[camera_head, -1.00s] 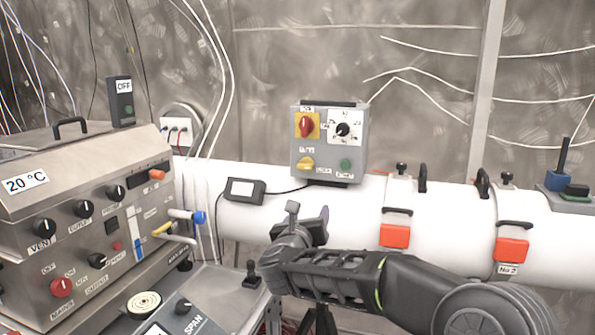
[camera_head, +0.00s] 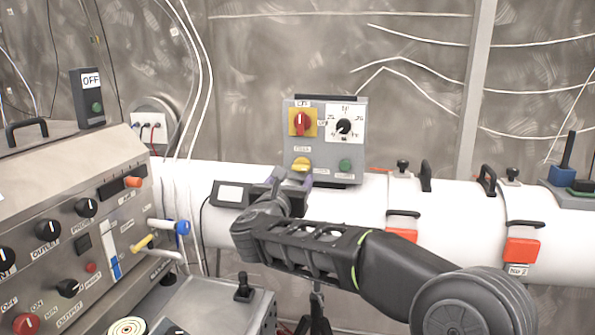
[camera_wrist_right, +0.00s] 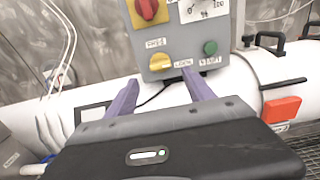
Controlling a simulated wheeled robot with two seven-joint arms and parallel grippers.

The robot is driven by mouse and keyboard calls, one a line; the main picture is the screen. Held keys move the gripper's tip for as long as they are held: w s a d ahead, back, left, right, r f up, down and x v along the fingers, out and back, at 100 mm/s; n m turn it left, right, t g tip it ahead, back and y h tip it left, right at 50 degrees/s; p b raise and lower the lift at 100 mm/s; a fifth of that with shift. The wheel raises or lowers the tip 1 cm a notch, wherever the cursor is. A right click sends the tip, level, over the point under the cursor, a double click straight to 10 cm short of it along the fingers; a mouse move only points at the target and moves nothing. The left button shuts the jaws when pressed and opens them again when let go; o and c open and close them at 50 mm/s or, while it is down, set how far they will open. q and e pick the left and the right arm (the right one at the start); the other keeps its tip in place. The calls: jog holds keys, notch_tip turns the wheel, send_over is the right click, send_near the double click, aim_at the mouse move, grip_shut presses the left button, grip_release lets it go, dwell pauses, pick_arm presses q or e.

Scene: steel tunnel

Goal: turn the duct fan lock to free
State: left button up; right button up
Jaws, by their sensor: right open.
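The duct fan control box (camera_head: 325,150) is a grey panel standing on the white duct. Its small yellow knob (camera_head: 301,164), at the lower left of the panel, has a label above it and one to its right; it looks like the lock knob. The knob also shows in the right wrist view (camera_wrist_right: 161,61), and which way it points is hard to tell. My right gripper (camera_head: 291,181) is open and empty, just below and in front of the knob. In the right wrist view its two purple fingers (camera_wrist_right: 161,84) stand apart, with the knob beyond the gap. My left gripper is not in view.
Above the yellow knob sits a red switch (camera_head: 302,122) on a yellow plate, beside a black dial (camera_head: 344,127). A green button (camera_head: 345,165) is right of the knob. A small display (camera_head: 238,194) rests on the duct. A steel console (camera_head: 70,210) fills the left.

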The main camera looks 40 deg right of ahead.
aim_at(299, 169)
jog(key=p+x, duration=0.2)
jog(key=x, duration=0.5)
jog(key=shift+d, duration=0.2)
grip_shut()
dwell(0.5)
